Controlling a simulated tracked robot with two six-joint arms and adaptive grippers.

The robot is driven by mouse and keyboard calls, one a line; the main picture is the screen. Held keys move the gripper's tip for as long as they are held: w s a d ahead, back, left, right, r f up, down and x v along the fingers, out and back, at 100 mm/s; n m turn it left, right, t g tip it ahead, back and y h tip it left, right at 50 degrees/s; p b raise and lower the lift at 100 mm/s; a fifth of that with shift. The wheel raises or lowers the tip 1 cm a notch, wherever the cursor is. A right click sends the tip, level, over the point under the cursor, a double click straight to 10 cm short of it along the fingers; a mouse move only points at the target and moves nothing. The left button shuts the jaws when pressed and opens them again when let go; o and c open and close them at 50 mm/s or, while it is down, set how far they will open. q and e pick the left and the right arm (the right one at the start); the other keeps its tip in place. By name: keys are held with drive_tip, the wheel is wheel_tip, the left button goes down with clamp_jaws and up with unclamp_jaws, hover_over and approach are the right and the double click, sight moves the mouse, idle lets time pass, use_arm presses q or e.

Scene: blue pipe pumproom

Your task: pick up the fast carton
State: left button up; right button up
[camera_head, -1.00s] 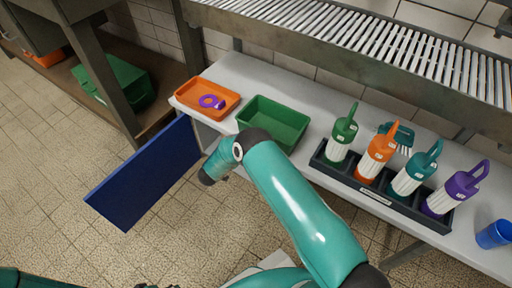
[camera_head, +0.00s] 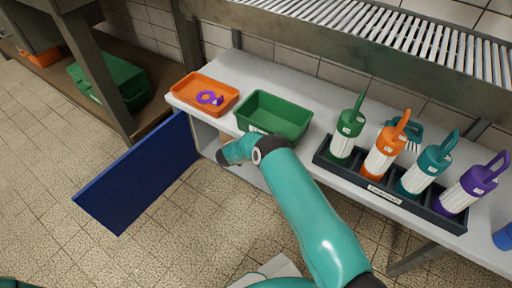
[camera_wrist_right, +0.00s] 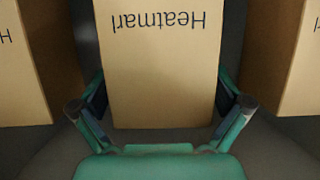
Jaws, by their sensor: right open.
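In the right wrist view a tan carton (camera_wrist_right: 160,70) stands between the fingers of my right gripper (camera_wrist_right: 162,95). Its print, upside down, looks like "Heatmarl". The fingers are open on either side of it; contact cannot be told. A second carton (camera_wrist_right: 22,75) at the left shows only part of its print, starting with "H". A third carton (camera_wrist_right: 296,70) at the right shows only an edge of print. No readable print says "fast". In the head view my right arm reaches into the cabinet under the bench, hiding its gripper. My left gripper is not in view.
A blue cabinet door (camera_head: 140,175) hangs open left of my arm. On the white bench (camera_head: 245,68) are an orange tray (camera_head: 190,104) with a purple item, a green bin (camera_head: 275,112) and a dark rack (camera_head: 375,190) with several bottles. A roller conveyor (camera_head: 400,35) runs behind.

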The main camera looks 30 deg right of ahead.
drive_tip(key=shift+c, duration=0.2)
drive_tip(key=c, duration=1.6)
drive_tip(key=shift+r, duration=0.1)
